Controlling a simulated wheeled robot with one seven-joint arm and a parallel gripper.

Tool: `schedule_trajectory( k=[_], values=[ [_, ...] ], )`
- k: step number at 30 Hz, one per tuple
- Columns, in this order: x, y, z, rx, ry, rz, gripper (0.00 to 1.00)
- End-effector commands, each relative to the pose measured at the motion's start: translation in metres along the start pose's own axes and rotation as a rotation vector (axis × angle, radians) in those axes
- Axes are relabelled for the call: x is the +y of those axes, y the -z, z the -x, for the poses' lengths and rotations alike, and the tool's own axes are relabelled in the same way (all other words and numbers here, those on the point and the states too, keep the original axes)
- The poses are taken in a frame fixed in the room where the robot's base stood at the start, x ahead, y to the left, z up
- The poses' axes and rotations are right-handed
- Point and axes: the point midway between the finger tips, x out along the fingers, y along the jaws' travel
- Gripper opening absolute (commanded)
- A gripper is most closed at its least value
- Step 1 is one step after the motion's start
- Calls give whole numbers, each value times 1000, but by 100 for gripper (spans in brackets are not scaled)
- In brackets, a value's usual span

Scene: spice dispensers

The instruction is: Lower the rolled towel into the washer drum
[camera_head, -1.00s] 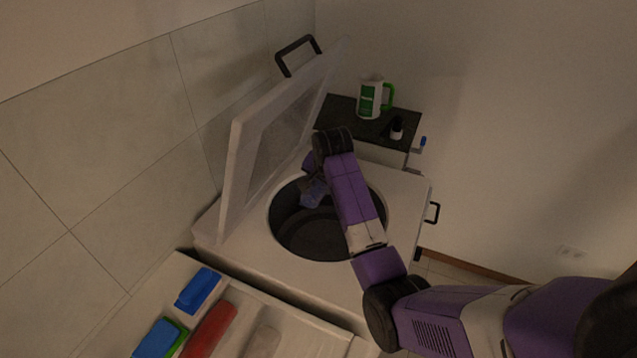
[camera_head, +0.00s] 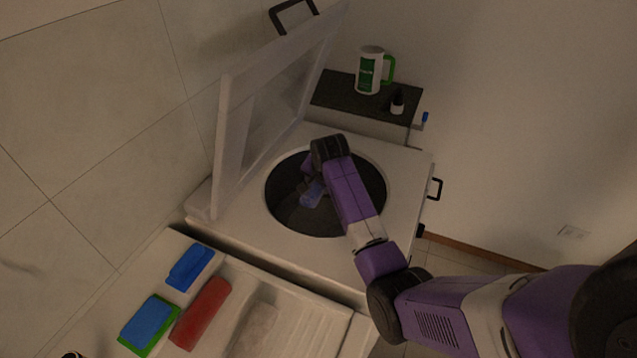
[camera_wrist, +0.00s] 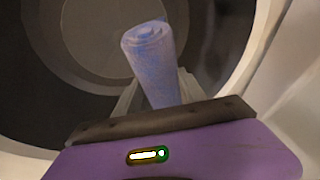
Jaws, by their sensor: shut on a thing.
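The rolled towel is blue and shows in the wrist view (camera_wrist: 150,62) standing out from between my fingers, its spiral end toward the upper left. In the head view the towel (camera_head: 313,194) is inside the opening of the washer drum (camera_head: 290,215), partly hidden by my arm. My gripper (camera_wrist: 150,95) is shut on the towel. In the head view my gripper (camera_head: 309,178) is at the drum opening, mostly hidden behind my wrist. The drum's dark wall and round floor (camera_wrist: 105,35) fill the wrist view behind the towel. The washer lid (camera_head: 255,125) stands open.
A red rolled towel (camera_head: 201,314), a blue item (camera_head: 190,266) and a blue-green sponge (camera_head: 149,325) lie on the counter at lower left. A white-green jug (camera_head: 369,72) and small bottle (camera_head: 397,104) stand on the dark shelf (camera_head: 335,92). The raised lid borders the opening's left.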

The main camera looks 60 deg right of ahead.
Motion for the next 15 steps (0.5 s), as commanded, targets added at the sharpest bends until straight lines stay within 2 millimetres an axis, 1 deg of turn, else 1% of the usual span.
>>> schedule_trajectory(
  k=[1, 15],
  values=[
    [3, -4, -8, 0, 0, 0, 0],
    [18, -22, -52, 1, 0, 1, 0]
  ],
)
